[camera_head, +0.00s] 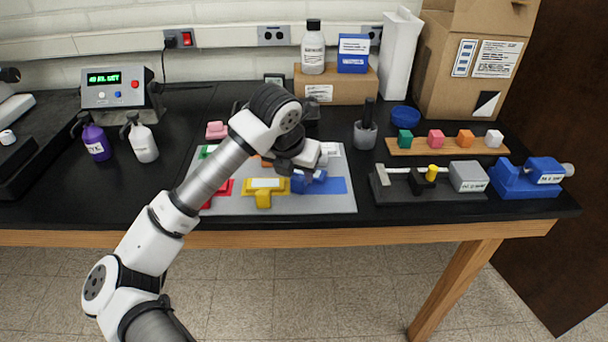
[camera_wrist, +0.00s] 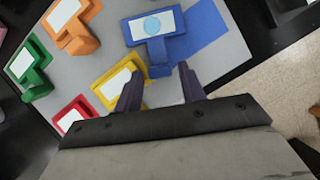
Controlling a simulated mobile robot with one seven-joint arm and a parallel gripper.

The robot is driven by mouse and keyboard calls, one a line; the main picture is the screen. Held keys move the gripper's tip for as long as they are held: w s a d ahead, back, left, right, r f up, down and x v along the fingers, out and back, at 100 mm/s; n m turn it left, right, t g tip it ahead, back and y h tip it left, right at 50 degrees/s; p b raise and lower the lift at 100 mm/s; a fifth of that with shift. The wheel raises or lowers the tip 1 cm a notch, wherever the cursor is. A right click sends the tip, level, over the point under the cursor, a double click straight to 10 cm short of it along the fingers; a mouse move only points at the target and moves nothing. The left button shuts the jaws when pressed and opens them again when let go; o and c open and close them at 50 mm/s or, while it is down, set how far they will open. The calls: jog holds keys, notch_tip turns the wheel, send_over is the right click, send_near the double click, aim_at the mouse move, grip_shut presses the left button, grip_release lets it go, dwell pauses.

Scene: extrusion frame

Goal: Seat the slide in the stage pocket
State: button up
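On a grey mat (camera_head: 335,205) lie several coloured T-shaped blocks with pale top plates. The blue block (camera_wrist: 160,48) carries a white plate with a light blue round mark (camera_wrist: 152,26). In the head view the blue block (camera_head: 300,185) is partly hidden by my arm. My gripper (camera_wrist: 160,74) is open, fingers apart, with the blue block's narrow stem at or between the fingertips; contact cannot be told. A black fixture (camera_head: 440,195) with a yellow knob (camera_head: 432,172) and grey block stands to the right. I cannot tell which part is the slide or pocket.
Yellow (camera_wrist: 120,82), red (camera_wrist: 72,115), green (camera_wrist: 32,68) and orange (camera_wrist: 76,28) blocks lie close by. The bench's front edge is near.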

aim_at(298, 177)
jog(key=shift+p+x, duration=0.75)
jog(key=shift+x, duration=1.4)
jog(key=shift+a, duration=0.1)
jog(key=c, duration=0.8)
jog(key=shift+r, duration=0.2)
